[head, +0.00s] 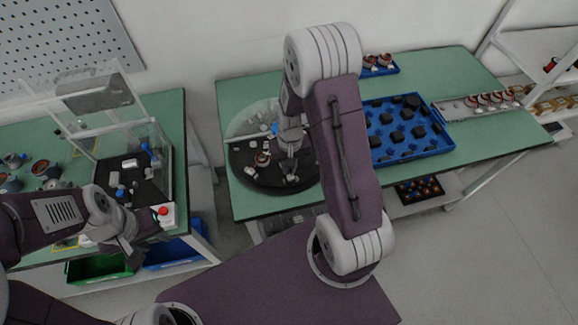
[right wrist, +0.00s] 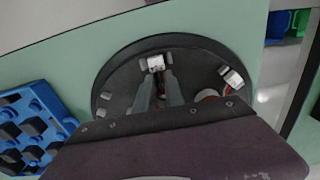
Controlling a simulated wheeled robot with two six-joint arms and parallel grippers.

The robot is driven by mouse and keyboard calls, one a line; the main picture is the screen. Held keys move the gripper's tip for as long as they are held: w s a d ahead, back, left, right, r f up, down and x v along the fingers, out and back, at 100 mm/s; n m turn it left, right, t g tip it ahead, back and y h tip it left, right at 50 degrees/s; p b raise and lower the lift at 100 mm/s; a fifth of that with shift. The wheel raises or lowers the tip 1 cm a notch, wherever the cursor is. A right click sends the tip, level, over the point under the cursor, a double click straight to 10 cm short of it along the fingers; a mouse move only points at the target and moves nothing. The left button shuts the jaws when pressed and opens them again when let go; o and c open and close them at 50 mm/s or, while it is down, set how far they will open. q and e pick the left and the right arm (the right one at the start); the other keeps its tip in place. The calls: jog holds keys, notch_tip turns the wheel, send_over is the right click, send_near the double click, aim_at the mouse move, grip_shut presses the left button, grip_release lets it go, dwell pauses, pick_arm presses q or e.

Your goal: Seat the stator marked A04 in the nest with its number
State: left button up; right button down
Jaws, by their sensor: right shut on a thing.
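A round dark turntable (head: 240,178) with nests stands on the middle green table; it also shows in the right wrist view (right wrist: 108,75). My right gripper (head: 290,172) is low over it, and its fingers (right wrist: 158,88) are shut on what looks like a stator, mostly hidden by my wrist. A white connector block (right wrist: 156,63) shows just past the fingertips. Another stator with copper windings (head: 262,159) sits on the turntable, with its white connector (right wrist: 232,77) beside it. No A04 marking or nest number is readable. My left gripper (head: 130,245) hangs near the left table; its jaws are unclear.
A blue tray with dark blocks (head: 440,147) lies right of the turntable. A smaller blue tray (head: 383,71) with copper stators is behind it. A clear cover (head: 250,118) stands at the turntable's back. A red button (head: 165,213) and test fixture are on the left table.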

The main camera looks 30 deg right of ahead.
jog(key=shift+f, duration=0.3)
jog(key=c, duration=1.3)
grip_release()
jog(key=shift+c, duration=0.2)
notch_tip(320, 180, up, 9)
jog(key=shift+r, duration=0.1)
